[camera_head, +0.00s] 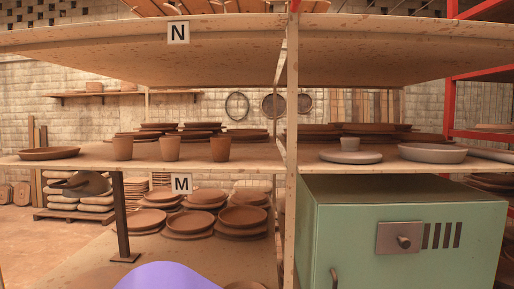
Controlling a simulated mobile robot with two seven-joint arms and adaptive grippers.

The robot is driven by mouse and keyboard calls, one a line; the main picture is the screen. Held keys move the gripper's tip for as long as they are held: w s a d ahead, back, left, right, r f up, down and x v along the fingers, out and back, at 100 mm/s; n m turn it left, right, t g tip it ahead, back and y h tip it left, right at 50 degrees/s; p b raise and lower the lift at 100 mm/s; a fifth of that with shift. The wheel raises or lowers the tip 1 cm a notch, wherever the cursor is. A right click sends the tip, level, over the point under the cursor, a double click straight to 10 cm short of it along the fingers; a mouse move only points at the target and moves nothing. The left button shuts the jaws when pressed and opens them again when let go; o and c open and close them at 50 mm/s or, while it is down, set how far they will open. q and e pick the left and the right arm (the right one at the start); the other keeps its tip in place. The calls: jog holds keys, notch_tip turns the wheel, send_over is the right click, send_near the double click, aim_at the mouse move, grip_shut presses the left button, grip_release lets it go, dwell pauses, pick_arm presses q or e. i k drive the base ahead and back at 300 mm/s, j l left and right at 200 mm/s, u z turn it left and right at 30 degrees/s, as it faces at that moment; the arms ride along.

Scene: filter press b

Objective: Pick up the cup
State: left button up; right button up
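Three brown clay cups stand upright in a row on the middle shelf, left of the wooden post: a left cup (123,148), a middle cup (169,148) and a right cup (220,149). I cannot tell which cup the task means. Neither of my grippers is in view.
The middle shelf (90,163) also holds a brown dish (48,153), a grey bowl (432,153) and stacked plates behind. A wooden post (291,150) divides it. The upper shelf (220,50) overhangs. Below stand plate stacks (190,223) and a green cabinet (410,220).

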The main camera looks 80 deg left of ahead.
aim_at(220, 146)
jog(key=u, duration=3.2)
